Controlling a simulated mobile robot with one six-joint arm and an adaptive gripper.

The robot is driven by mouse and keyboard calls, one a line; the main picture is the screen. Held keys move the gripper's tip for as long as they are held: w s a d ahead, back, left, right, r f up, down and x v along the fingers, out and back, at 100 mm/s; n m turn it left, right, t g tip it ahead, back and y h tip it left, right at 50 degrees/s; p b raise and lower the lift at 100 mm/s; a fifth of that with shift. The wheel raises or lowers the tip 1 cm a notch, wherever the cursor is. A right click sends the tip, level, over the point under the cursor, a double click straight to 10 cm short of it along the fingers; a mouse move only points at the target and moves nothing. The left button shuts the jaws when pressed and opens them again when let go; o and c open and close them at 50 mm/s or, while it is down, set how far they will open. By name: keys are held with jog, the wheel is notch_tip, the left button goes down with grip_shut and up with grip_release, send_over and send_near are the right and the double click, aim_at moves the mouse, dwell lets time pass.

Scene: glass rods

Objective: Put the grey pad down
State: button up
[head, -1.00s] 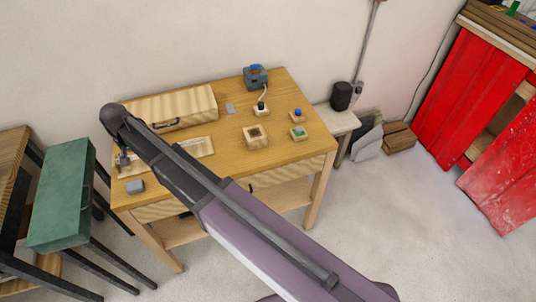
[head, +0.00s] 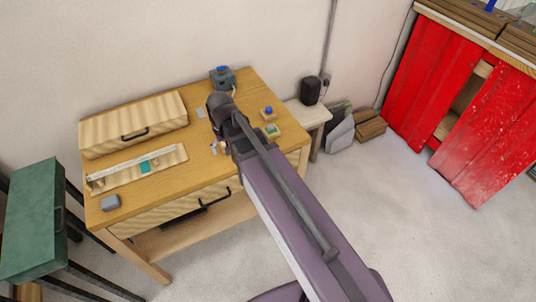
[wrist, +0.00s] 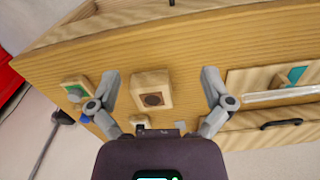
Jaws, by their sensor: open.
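Two grey things lie on the wooden table; I cannot tell which is the pad. One is a small rounded grey block (head: 111,202) at the table's front left corner. The other is a thin flat grey piece (head: 201,112) near the back, right of the wooden box. My gripper (wrist: 162,88) is open and empty in the wrist view.
A long tray (head: 105,184) holds a clear rod and a teal piece (head: 145,167). A wooden box (head: 135,122), a blue-topped device (head: 222,78), a blue-knobbed block (head: 268,112) and a green-topped block (head: 271,130) stand on the table.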

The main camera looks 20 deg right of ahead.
jog(key=s+d, duration=0.6)
jog(key=d, duration=0.6)
jog(key=shift+s+m, duration=0.2)
jog(key=shift+m, duration=0.1)
